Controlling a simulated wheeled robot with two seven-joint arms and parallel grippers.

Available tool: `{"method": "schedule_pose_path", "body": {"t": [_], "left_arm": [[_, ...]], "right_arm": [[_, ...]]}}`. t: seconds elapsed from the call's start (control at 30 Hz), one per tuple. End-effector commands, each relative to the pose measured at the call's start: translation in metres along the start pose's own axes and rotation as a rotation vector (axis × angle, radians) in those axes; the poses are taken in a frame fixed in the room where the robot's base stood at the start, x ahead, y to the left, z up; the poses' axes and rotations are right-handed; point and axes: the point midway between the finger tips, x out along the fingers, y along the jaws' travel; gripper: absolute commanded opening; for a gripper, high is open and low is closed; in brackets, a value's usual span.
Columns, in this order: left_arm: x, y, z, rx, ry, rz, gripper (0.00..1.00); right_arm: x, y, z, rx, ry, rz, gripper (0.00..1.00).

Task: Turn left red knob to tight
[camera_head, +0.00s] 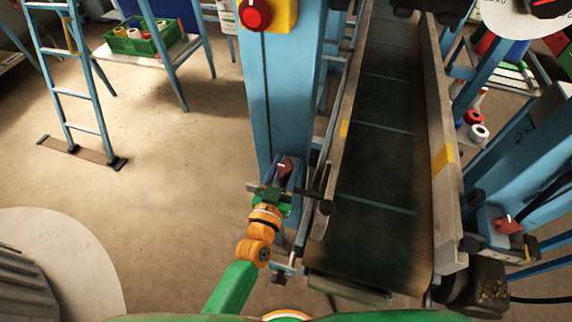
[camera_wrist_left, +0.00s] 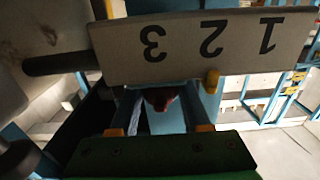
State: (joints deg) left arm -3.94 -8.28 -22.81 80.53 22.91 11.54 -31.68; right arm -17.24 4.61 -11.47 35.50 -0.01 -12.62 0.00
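The left red knob (camera_head: 285,169) sits on a small box on the front of the blue post, left of the conveyor. In the left wrist view the dark red knob (camera_wrist_left: 161,98) shows in shadow below a plate marked 1, 2, 3 (camera_wrist_left: 205,45). My left gripper (camera_head: 275,190) is right at the knob. In the wrist view my left gripper (camera_wrist_left: 160,112) has its two fingers spread, one each side of the knob, with a gap on both sides. The knob's pointer is partly hidden. My right gripper is not in view.
Another red knob (camera_head: 508,224) is at the right. A red button (camera_head: 256,14) on yellow is higher on the post. The floor at left is open.

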Motion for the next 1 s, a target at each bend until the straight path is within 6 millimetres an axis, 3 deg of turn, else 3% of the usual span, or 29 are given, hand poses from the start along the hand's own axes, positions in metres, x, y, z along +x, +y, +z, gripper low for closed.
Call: {"method": "schedule_pose_path", "body": {"t": [0.03, 0.1, 0.57, 0.77, 1.0], "left_arm": [[0.000, 0.000, 0.000, 0.000, 0.000, 0.000, 0.17], [0.000, 0.000, 0.000, 0.000, 0.000, 0.000, 0.00], [0.000, 0.000, 0.003, 0.009, 0.001, 0.120, 0.00], [0.000, 0.001, 0.008, 0.014, 0.001, 0.289, 0.00], [-0.001, 0.002, 0.012, 0.018, 0.002, 0.515, 0.00]], "right_arm": [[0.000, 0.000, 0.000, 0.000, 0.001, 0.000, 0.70], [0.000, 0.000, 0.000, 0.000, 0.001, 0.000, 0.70], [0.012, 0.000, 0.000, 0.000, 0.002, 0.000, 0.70], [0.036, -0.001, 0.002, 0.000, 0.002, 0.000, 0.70], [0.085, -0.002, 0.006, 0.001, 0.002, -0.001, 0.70]]}}
